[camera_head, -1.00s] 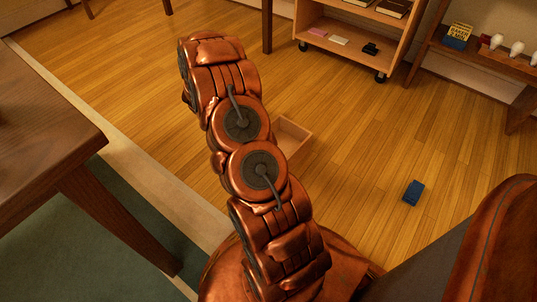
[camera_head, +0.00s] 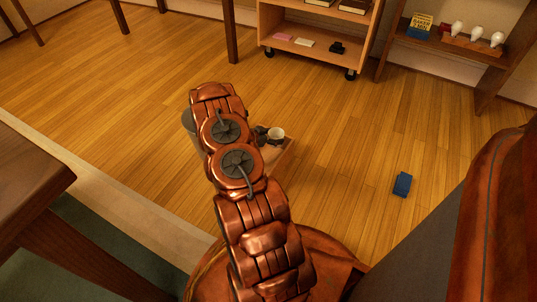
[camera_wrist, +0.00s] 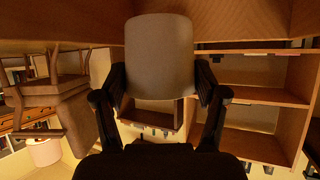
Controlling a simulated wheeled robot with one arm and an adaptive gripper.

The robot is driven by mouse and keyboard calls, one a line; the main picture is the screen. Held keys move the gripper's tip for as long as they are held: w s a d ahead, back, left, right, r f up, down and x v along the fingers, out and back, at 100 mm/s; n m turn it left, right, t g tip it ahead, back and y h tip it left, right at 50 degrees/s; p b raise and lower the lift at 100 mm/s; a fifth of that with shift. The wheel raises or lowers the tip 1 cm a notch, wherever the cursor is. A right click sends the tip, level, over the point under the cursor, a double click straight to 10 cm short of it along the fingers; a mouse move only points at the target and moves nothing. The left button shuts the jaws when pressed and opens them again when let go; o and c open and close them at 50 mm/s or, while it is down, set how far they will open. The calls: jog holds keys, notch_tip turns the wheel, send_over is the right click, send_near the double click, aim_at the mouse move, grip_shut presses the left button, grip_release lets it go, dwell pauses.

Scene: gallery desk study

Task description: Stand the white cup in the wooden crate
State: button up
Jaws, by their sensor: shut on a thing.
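The white cup (camera_head: 276,136) is upright in the head view, with its open mouth facing up. The wooden crate (camera_head: 284,158) stands on the floor below it, mostly hidden by my arm. The cup overlaps the crate in the picture; I cannot tell whether its base touches the crate's bottom. My gripper (camera_head: 263,135) is shut on the cup from the left. In the wrist view the cup (camera_wrist: 160,60) fills the upper middle between my two dark fingers (camera_wrist: 160,80). The wood at the top of that view is too close to name for certain.
A blue block (camera_head: 402,184) lies on the open floor to the right. A wheeled shelf cart (camera_head: 310,58) stands at the back, with a low shelf holding white bulb-like objects (camera_head: 476,34) to its right. A dark wooden table (camera_head: 32,180) is at the left.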

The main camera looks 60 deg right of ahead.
notch_tip(320, 180, down, 4)
jog(key=shift+w+b, duration=0.15)
jog(key=shift+b, duration=0.55)
jog(key=shift+f+b, duration=0.85)
jog(key=shift+f, duration=1)
jog(key=shift+r, duration=0.1)
jog(key=o, duration=1.2)
